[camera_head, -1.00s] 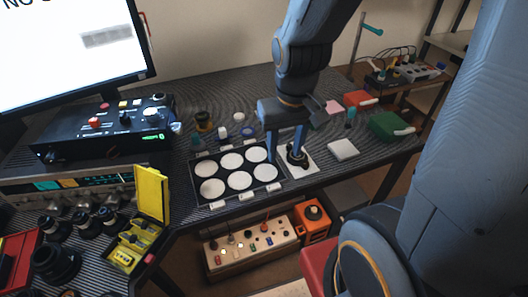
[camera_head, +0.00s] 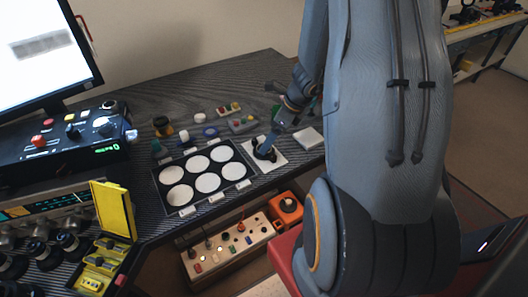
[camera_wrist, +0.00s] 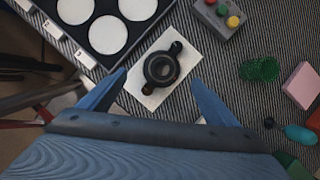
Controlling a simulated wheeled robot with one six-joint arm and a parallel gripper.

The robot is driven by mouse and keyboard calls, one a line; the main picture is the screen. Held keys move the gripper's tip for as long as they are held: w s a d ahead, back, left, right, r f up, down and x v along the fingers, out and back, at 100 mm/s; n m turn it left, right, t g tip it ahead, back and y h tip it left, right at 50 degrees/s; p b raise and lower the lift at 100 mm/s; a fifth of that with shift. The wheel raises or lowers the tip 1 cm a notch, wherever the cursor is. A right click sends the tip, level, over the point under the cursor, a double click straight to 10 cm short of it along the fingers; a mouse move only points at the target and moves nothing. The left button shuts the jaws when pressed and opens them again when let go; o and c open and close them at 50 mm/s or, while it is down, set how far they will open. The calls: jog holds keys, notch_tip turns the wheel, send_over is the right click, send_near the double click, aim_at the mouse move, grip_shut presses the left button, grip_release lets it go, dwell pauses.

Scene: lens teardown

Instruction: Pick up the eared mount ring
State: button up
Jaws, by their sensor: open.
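The eared mount ring (camera_wrist: 162,69) is a black ring with two ears on opposite sides. In the wrist view it lies on a white sheet (camera_wrist: 186,46), ahead of my gripper (camera_wrist: 157,82) and between the lines of its two blue fingers. The fingers are open, spread wide and empty. In the head view the ring (camera_head: 264,153) shows as a dark shape on the white sheet (camera_head: 277,163), partly hidden by my gripper (camera_head: 267,147), which is above it.
A black tray with several white discs (camera_head: 206,182) lies left of the sheet. A grey block with coloured knobs (camera_wrist: 220,14), a green coil (camera_wrist: 260,69) and a pink pad (camera_wrist: 302,85) lie to the right. A white pad (camera_head: 308,138) is near the bench edge.

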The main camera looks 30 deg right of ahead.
jog(key=shift+d+x, duration=0.15)
jog(key=shift+x, duration=1.45)
jog(key=shift+d+x, duration=0.1)
jog(key=shift+x, duration=1.55)
jog(key=c, duration=1.2)
